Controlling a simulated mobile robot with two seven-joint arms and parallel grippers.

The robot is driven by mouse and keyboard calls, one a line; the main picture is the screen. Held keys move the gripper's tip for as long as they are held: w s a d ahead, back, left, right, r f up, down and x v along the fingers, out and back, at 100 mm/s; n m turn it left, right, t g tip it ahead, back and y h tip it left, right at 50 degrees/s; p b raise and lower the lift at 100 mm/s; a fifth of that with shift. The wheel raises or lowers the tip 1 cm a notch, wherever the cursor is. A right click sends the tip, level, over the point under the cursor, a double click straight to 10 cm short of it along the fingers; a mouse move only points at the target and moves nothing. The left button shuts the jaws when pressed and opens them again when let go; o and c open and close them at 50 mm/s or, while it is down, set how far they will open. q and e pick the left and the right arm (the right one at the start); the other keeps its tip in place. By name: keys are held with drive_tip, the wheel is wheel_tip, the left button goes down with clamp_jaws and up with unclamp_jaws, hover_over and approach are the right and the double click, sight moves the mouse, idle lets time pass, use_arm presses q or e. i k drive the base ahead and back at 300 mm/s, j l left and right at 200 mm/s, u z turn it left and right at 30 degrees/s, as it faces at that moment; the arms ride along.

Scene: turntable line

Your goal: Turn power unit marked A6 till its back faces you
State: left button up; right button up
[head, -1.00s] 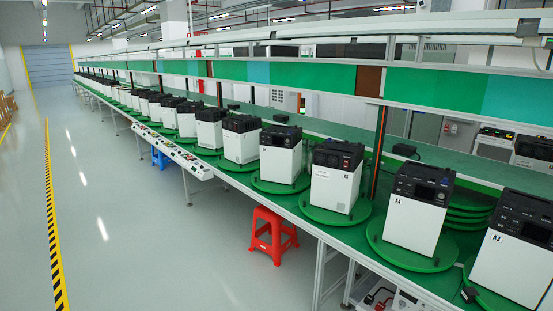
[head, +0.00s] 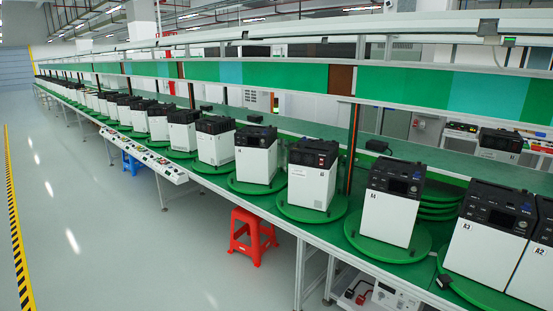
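A row of white power units with black tops stands on green turntables along the bench. The unit marked A4 (head: 386,218) stands right of centre. Left of it is a unit (head: 309,187) with small print on its white side; its mark is not readable. The one beyond that (head: 255,163) stands on its own green turntable (head: 236,186); its mark is too small to read, but counting on from A4 it would be A6. Neither gripper shows in the head view.
Units A3 (head: 481,247) and A2 (head: 537,268) stand at the right. A red stool (head: 251,237) is by the bench's front edge, and a control panel (head: 145,157) juts out further left. Open grey floor (head: 95,220) lies left, with a yellow-black stripe (head: 20,255).

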sight(281, 179)
drive_tip(key=i+j+u, duration=0.25)
drive_tip(key=i, duration=0.3)
drive_tip(key=i+u, duration=0.25)
drive_tip(key=i, duration=2.8)
drive_tip(key=i+j+z, duration=0.15)
drive_tip(key=i+z, duration=0.15)
drive_tip(key=i, duration=0.2)
drive_tip(key=i+j+z, duration=0.25)
drive_tip(key=i, duration=0.3)
drive_tip(key=i+j+z, duration=0.3)
drive_tip(key=i, duration=0.2)
